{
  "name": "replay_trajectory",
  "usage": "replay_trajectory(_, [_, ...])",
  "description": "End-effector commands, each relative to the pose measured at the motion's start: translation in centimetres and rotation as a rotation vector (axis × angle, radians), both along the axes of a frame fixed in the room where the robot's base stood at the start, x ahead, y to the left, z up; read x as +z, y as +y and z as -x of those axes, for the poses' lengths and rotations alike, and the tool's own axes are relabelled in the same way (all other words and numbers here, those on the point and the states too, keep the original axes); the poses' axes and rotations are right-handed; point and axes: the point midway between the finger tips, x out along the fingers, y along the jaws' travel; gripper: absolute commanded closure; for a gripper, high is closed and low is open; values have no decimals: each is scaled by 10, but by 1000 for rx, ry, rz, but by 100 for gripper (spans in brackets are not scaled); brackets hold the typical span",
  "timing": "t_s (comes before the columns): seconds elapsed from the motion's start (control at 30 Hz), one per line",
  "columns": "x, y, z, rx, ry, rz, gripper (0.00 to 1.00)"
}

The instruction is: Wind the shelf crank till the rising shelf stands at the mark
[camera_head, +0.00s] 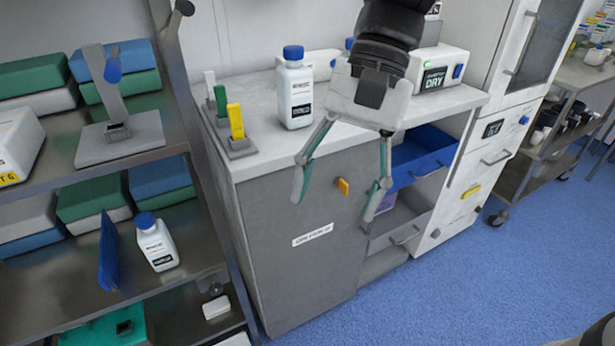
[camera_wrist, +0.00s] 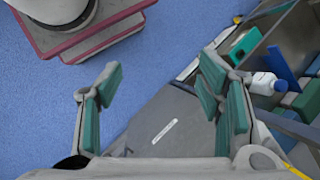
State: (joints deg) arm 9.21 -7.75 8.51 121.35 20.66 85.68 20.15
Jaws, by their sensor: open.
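My gripper (camera_head: 335,199) is open and empty, hanging fingers-down in front of the grey cabinet door (camera_head: 275,215). The wrist view shows its fingers (camera_wrist: 161,72) wide apart, with blue floor and the door between and below them.
The left rack holds green and blue boxes (camera_head: 93,195), a lower bottle (camera_head: 156,242) and an upright blue panel (camera_head: 108,255). On the counter stand a bottle (camera_head: 294,88) and white, green and yellow levers (camera_head: 236,122). A blue drawer (camera_head: 425,155) is open. Floor (camera_head: 450,290) in front is clear.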

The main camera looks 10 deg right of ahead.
Motion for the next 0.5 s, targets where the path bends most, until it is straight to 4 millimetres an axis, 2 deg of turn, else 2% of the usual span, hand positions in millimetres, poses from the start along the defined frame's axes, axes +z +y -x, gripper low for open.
replay_trajectory(0.03, [-7, -2, 5, 13, -15, 11, 39])
replay_trajectory(0.2, [-17, -8, 16, 42, -47, 37, 39])
replay_trajectory(0.5, [-19, -10, 21, 55, -59, 47, 39])
